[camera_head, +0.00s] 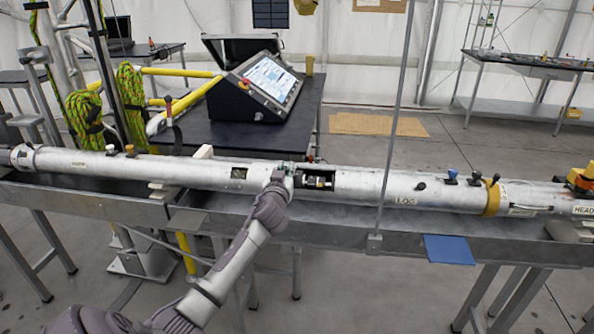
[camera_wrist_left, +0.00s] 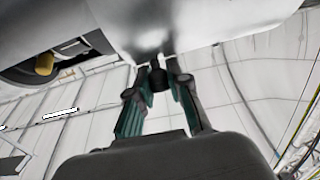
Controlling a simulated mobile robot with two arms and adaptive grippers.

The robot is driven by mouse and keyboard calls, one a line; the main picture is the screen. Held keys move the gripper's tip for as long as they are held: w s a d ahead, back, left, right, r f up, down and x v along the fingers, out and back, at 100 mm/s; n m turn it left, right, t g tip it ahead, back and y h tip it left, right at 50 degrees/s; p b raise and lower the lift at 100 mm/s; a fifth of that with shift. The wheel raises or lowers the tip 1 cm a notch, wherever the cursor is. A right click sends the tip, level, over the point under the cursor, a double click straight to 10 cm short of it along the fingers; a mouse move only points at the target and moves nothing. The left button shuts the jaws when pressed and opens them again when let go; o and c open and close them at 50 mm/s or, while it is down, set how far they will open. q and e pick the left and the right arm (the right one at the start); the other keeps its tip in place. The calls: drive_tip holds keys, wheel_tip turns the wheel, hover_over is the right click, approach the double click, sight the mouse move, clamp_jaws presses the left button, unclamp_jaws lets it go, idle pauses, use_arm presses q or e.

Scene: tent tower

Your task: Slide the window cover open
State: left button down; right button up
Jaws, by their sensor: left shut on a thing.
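A long silvery tube (camera_head: 120,166) lies level across the head view. A rectangular window in it (camera_head: 320,181) shows dark parts inside. My left gripper (camera_head: 283,168) is at the tube just left of this window. In the left wrist view, my left gripper (camera_wrist_left: 158,76) is shut on a small dark knob (camera_wrist_left: 158,82) beside the tube's underside in that picture. The knob appears to belong to the window cover, whose edges I cannot make out. The window also shows in the left wrist view (camera_wrist_left: 62,64), with a yellow part inside. My right gripper is not in view.
A grey metal bench (camera_head: 340,225) carries the tube. A thin upright pole (camera_head: 396,120) stands in front of the tube, right of the window. A blue plate (camera_head: 449,249) lies at the bench's front. A console (camera_head: 258,88) stands on a dark table behind.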

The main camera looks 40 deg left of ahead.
use_arm(q)
drive_tip(key=c, duration=1.1)
unclamp_jaws()
drive_tip(key=shift+d, duration=0.1)
drive_tip(key=v, duration=1.2)
